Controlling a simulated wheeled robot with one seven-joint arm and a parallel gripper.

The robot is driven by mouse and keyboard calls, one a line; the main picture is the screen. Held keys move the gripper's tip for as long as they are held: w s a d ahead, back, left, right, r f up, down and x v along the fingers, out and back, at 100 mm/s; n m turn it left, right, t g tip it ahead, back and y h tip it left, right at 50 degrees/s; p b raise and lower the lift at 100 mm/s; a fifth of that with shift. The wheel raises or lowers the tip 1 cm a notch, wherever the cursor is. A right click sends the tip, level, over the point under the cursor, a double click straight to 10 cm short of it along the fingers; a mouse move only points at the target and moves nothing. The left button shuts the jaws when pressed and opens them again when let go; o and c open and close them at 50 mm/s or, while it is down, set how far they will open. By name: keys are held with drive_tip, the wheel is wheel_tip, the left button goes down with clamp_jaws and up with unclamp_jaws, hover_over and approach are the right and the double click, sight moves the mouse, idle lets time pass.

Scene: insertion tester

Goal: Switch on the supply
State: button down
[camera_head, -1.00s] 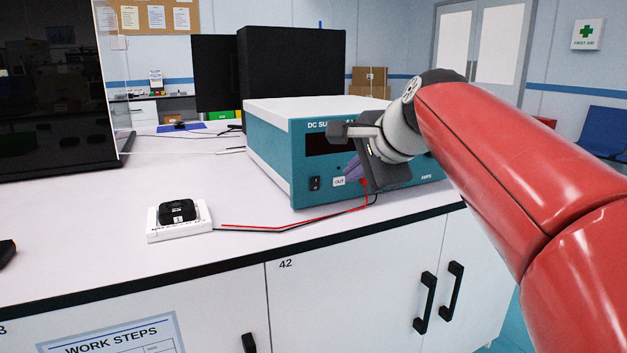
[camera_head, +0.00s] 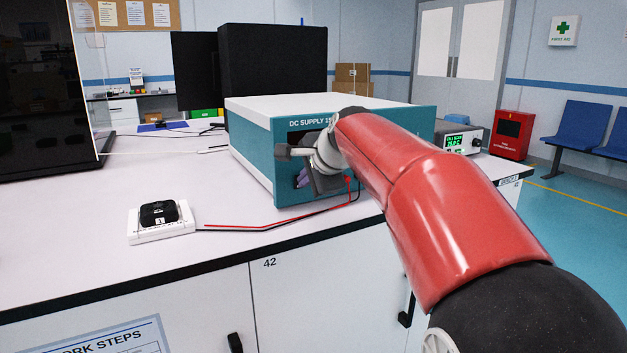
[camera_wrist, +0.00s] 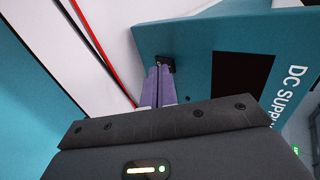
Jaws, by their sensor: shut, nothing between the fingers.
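The DC supply (camera_head: 258,150) is a teal box with a white top on the bench. Its front display is dark, and it also shows as a dark panel in the wrist view (camera_wrist: 242,80). My gripper (camera_head: 301,178) is at the lower left of the supply's front, its purple fingers shut and empty. In the wrist view the fingertips (camera_wrist: 160,70) are at the small black rocker switch (camera_wrist: 166,62), overlapping its lower edge; I cannot tell whether they touch. The switch's position is not clear, and the gripper hides it in the head view.
Red and black leads run along the bench from the supply's front to a white-based black device (camera_head: 160,214). A black monitor (camera_head: 35,95) stands at the left. A small meter with green digits (camera_head: 460,141) is right of the supply.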

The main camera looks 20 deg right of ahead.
drive_tip(key=shift+w, duration=0.15)
drive_tip(key=shift+w+a+r+p, duration=0.1)
drive_tip(key=shift+w+r+p, duration=0.15)
drive_tip(key=shift+p, duration=0.25)
drive_tip(key=shift+f, duration=0.1)
drive_tip(key=shift+r+p, duration=0.7)
drive_tip(key=shift+r, duration=0.15)
